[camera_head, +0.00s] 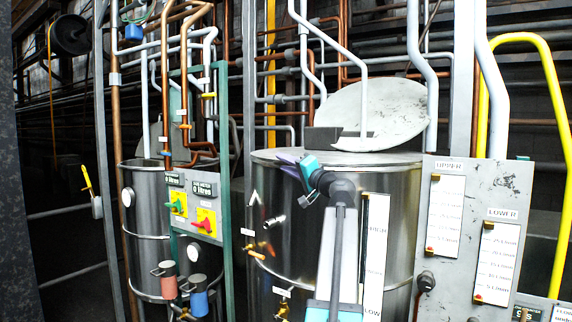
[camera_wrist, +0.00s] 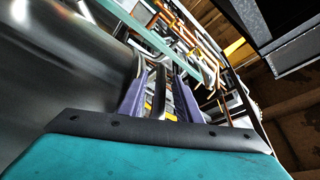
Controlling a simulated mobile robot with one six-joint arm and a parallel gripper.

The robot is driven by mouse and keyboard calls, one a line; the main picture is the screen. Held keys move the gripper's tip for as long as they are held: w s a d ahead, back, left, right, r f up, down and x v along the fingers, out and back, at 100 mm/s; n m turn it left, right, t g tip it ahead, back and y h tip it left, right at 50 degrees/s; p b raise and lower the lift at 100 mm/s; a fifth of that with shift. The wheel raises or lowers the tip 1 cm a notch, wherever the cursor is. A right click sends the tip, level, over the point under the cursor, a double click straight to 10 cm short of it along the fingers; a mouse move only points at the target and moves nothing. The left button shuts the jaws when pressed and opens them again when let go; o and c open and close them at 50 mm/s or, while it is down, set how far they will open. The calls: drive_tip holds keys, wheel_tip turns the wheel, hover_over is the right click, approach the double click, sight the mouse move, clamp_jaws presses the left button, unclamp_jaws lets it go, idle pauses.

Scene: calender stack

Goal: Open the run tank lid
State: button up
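The large steel tank (camera_head: 285,225) stands in the middle of the head view; I cannot read which tank is the run tank. A pale round lid-like disc (camera_head: 385,108) stands tilted up at the back of its top. The flat rim area (camera_head: 350,158) shows below the disc. My gripper (camera_head: 284,160), with purple fingers and a teal body, is in front of the tank's upper left edge. In the wrist view the fingers (camera_wrist: 158,98) are apart, beside the curved steel wall. Grey bars show behind or between them; I see nothing clearly held.
A gauge panel (camera_head: 470,225) stands at the right. Pipes run around both tanks.

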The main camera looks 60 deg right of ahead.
clamp_jaws()
drive_tip(key=shift+r, duration=0.1)
